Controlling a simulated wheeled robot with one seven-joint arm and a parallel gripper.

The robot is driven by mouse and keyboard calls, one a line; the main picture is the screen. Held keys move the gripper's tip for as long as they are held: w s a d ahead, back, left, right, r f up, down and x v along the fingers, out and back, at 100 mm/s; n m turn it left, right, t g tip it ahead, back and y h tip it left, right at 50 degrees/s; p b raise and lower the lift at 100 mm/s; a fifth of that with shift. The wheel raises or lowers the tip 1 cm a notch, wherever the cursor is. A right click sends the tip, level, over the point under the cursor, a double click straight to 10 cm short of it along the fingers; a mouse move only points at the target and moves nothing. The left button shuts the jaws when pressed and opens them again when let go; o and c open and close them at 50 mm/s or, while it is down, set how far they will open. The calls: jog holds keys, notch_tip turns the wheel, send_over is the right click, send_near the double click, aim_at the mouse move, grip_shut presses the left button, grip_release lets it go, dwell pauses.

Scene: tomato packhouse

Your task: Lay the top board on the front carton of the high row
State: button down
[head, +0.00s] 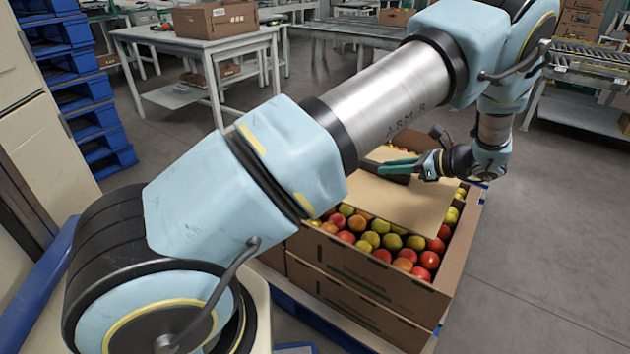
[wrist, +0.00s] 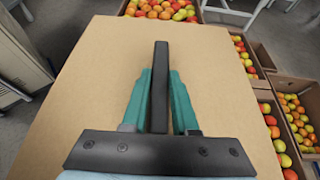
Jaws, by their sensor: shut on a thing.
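My gripper (head: 392,167) is shut on the top board (head: 405,200), a flat plain brown sheet. In the wrist view the board (wrist: 100,90) spreads out beyond the teal fingers (wrist: 160,85) and fills most of the picture. In the head view the board appears over an open brown carton (head: 365,312) full of red, orange and yellow-green tomatoes. The near part of the tomatoes is uncovered. Whether the board touches the carton's rim cannot be told. My arm hides the carton's left part.
The carton is stacked on another, on a blue pallet (head: 318,318). More open tomato cartons (wrist: 285,82) show right of and beyond the board in the wrist view. Blue pallets (head: 85,100) are stacked at left. A white table (head: 195,45) stands behind. The floor at right is clear.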

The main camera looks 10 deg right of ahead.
aim_at(394, 187)
jog(key=f, duration=0.2)
jog(key=d+f, duration=0.1)
jog(key=s+f, duration=0.1)
jog(key=f, duration=0.1)
jog(key=shift+d+f, duration=0.15)
jog(key=shift+f, duration=0.2)
jog(key=shift+w+f+b, duration=0.1)
jog(key=shift+f+b, duration=0.25)
jog(key=shift+f, duration=1.85)
jog(key=c, duration=0.7)
grip_release()
